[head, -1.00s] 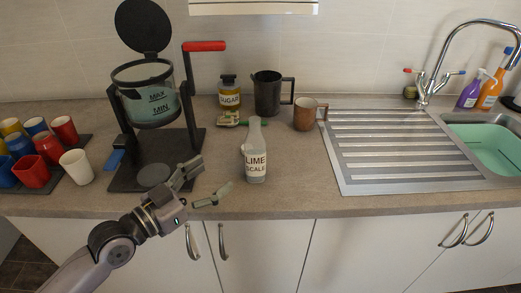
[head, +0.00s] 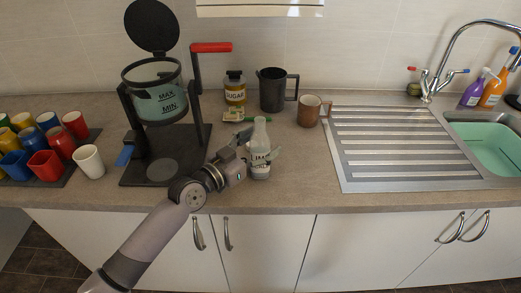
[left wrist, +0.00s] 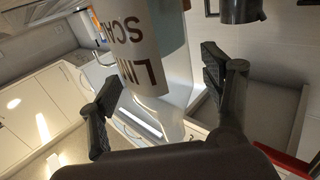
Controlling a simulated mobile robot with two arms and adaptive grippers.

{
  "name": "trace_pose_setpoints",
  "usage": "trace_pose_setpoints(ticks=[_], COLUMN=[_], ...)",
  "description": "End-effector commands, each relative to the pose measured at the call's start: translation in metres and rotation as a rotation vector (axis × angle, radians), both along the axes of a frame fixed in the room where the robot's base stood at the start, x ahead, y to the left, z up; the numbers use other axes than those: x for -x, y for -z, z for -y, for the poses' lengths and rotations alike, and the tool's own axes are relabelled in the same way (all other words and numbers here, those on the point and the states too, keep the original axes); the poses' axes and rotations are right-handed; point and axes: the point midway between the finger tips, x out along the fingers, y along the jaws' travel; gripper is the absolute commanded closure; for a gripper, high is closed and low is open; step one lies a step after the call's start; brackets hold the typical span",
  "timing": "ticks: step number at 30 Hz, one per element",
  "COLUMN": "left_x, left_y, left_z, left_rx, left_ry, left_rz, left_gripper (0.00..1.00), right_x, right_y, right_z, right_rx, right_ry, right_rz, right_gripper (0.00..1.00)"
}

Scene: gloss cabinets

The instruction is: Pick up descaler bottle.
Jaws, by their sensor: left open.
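The descaler bottle (head: 260,140) is a clear, pale bottle with a white label reading lime scale. It stands upright on the counter in the middle of the head view. My left gripper (head: 259,147) is at the bottle, open, with one finger on each side of it. Part of the label is hidden by a finger. In the left wrist view the bottle (left wrist: 150,50) appears upside down between the two open fingers (left wrist: 165,95), with a gap visible on at least one side. My right gripper is not in view.
Behind the bottle stand a sugar jar (head: 235,90), a dark jug (head: 272,90) and a copper mug (head: 309,111). A metal drainboard (head: 400,150) lies to the right. Counter in front of the bottle is clear.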

Motion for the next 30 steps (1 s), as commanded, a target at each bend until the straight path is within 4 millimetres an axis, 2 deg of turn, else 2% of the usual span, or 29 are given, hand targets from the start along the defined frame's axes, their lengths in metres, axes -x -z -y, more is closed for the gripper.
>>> trace_pose_setpoints(ticks=[8, 15, 30], left_x=[-0.002, -0.002, -0.002], left_y=[0.0, 0.0, 0.0], left_z=[0.002, 0.002, 0.002], left_rx=[-0.001, 0.0, 0.0], left_ry=[0.0, 0.0, 0.0], left_rz=[0.001, 0.0, 0.0], left_gripper=[0.27, 0.43, 0.77], right_x=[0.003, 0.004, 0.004], right_y=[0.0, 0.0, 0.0], right_z=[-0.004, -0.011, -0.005], right_rx=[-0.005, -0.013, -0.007], right_ry=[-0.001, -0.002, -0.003], right_rz=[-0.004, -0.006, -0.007], right_gripper=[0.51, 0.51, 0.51])
